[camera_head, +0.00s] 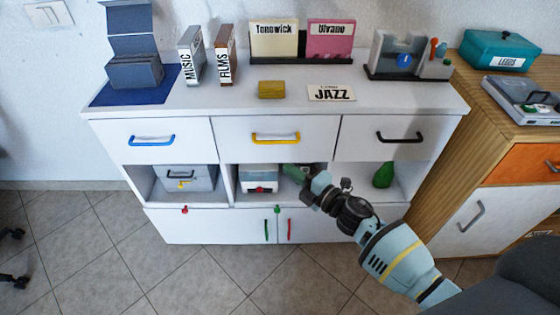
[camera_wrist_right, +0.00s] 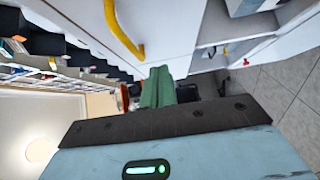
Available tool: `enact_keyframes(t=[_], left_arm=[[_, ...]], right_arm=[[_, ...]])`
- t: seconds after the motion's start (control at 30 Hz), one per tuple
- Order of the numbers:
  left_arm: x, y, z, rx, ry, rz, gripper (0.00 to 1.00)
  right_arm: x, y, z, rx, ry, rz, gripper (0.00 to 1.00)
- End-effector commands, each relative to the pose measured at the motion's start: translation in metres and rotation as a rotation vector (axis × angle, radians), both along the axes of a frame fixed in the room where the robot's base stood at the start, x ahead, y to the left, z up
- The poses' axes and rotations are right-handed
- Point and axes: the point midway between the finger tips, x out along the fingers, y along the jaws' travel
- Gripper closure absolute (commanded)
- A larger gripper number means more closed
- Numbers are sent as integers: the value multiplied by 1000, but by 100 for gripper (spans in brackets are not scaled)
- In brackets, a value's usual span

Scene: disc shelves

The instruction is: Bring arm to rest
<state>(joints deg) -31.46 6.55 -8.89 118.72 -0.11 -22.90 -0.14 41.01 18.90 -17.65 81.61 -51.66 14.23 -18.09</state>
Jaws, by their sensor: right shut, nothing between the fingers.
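My right arm comes in from the lower right in the head view. Its gripper (camera_head: 286,169) is in front of the open middle shelf of the white cabinet (camera_head: 225,170). In the right wrist view the green fingers (camera_wrist_right: 158,87) are together with nothing between them. I cannot tell from the head view how far the fingertips are from the shelf. My left gripper is not in view.
A white box (camera_head: 259,178) stands in the middle shelf beside my gripper, and a green vase (camera_head: 383,175) stands to the right. The yellow drawer handle (camera_head: 276,138) is just above. A wooden cabinet (camera_head: 440,150) stands at the right.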

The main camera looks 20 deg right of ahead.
Motion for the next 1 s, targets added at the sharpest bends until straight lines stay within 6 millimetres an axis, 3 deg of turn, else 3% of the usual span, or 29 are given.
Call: enact_keyframes(t=[0.1, 0.3, 0.77, 0.87, 1.0], left_arm=[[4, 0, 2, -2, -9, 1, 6], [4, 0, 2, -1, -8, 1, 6], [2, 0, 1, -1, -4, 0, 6], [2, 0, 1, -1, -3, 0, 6], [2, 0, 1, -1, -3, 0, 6]], right_arm=[[-19, -9, 0, 0, 1, 2, 100], [-35, -17, -1, 0, 0, 2, 100], [-39, -18, -1, 3, 3, 2, 100], [-48, -17, -9, 35, 30, -11, 100], [-85, -14, -40, 171, 151, -73, 100]])
